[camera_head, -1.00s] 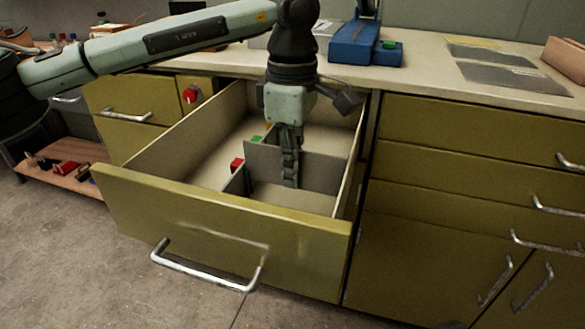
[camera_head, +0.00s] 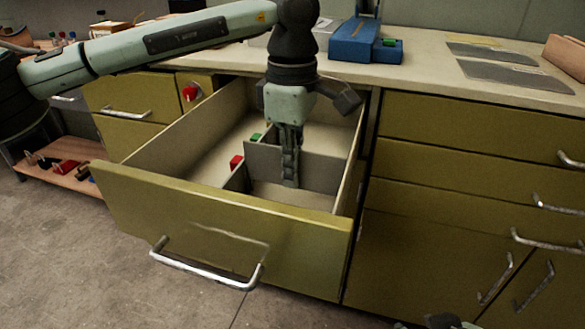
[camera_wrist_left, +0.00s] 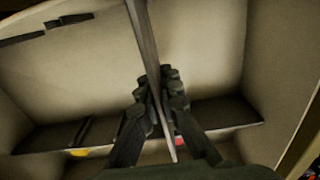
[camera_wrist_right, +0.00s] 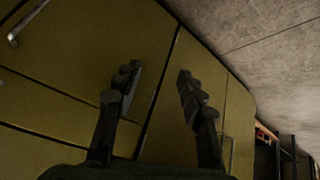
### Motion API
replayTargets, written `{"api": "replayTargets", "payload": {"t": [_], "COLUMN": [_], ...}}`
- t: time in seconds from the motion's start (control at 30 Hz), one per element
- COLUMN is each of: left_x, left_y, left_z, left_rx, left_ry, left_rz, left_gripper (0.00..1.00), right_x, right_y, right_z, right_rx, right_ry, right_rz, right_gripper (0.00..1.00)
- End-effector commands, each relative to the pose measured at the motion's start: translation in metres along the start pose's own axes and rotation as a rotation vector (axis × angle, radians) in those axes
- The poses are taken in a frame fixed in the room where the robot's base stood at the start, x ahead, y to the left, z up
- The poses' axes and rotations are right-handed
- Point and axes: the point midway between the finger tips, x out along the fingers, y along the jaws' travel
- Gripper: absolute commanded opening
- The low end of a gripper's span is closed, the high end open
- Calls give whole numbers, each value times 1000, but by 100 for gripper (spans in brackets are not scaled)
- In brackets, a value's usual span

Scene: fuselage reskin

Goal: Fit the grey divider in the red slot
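The grey divider (camera_head: 264,160) is a thin upright panel inside the open drawer. My left gripper (camera_head: 290,180) reaches down into the drawer, its fingers closed on the divider. The left wrist view shows the divider (camera_wrist_left: 146,40) edge-on between the fingers (camera_wrist_left: 160,100). A small red marker (camera_head: 236,161) sits by a dark cross wall (camera_head: 236,178) in the drawer; red also shows beside the divider's lower end (camera_wrist_left: 180,141). Whether the divider sits in the slot cannot be told. My right gripper (camera_wrist_right: 158,90) is open and empty before the cabinet fronts.
The drawer (camera_head: 225,225) has high side walls close around my left gripper. A green marker (camera_head: 255,137) lies farther back inside. A blue tool (camera_head: 365,45) and grey sheets (camera_head: 515,75) are on the counter (camera_head: 430,65). Cabinet handles stick out at right.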

Motion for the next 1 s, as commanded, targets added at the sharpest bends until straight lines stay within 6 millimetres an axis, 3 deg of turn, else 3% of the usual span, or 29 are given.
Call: {"api": "replayTargets", "payload": {"t": [1.0], "left_x": [6], "left_y": [0], "left_z": [0], "left_rx": [0], "left_ry": [0], "left_rz": [0], "left_gripper": [0], "right_x": [1], "right_y": [-11], "right_z": [-23], "right_rx": [-2], "right_ry": [103], "right_rz": [-23], "right_gripper": [40]}}
